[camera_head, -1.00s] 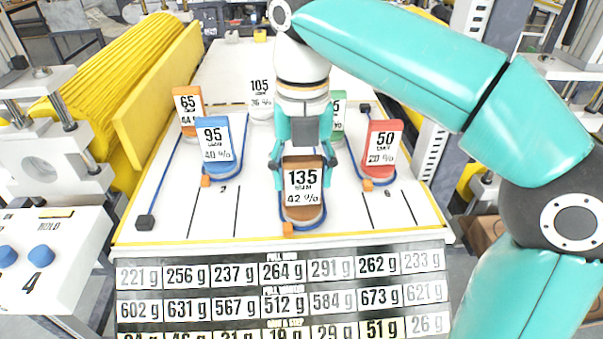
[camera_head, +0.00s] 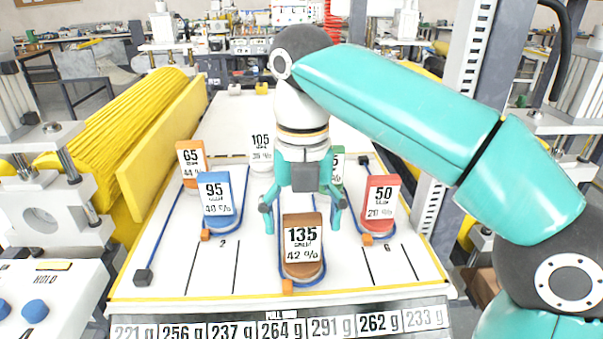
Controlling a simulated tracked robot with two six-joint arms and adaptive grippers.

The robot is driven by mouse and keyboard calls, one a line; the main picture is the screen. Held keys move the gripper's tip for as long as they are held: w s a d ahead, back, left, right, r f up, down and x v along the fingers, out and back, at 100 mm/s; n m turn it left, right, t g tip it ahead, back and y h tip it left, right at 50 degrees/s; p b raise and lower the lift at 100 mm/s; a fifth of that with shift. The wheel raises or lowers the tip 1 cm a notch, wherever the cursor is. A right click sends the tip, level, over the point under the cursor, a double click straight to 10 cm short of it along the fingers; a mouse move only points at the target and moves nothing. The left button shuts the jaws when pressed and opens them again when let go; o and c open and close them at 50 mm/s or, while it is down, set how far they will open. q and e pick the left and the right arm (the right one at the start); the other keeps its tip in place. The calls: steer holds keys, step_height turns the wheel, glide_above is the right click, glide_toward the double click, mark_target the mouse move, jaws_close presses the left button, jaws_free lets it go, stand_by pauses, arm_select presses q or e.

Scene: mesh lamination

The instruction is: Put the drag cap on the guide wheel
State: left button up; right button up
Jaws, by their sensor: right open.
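I cannot tell which piece is the drag cap or which is the guide wheel. A brown labelled piece marked 135 (camera_head: 302,268) stands upright on the white board (camera_head: 190,285), with a blue cord looped around its base. My right gripper (camera_head: 302,212) points down above and behind the top of the brown piece. Its two fingers are spread wide, one on each side, with nothing between them. The gripper partly hides a green labelled piece (camera_head: 337,170) behind it. My left gripper is out of view.
Also upright on the board are a blue piece marked 95 (camera_head: 217,200), an orange 65 (camera_head: 192,164), a white 105 (camera_head: 261,152) and a red 50 (camera_head: 379,207). A weight table (camera_head: 280,325) shows along the bottom edge.

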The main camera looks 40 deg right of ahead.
step_height(320, 180, up, 9)
steer(key=p, duration=0.3)
steer(key=shift+p, duration=0.35)
steer(key=shift+r+p, duration=0.5)
steer(key=shift+r, duration=0.05)
steer(key=shift+f, duration=0.1)
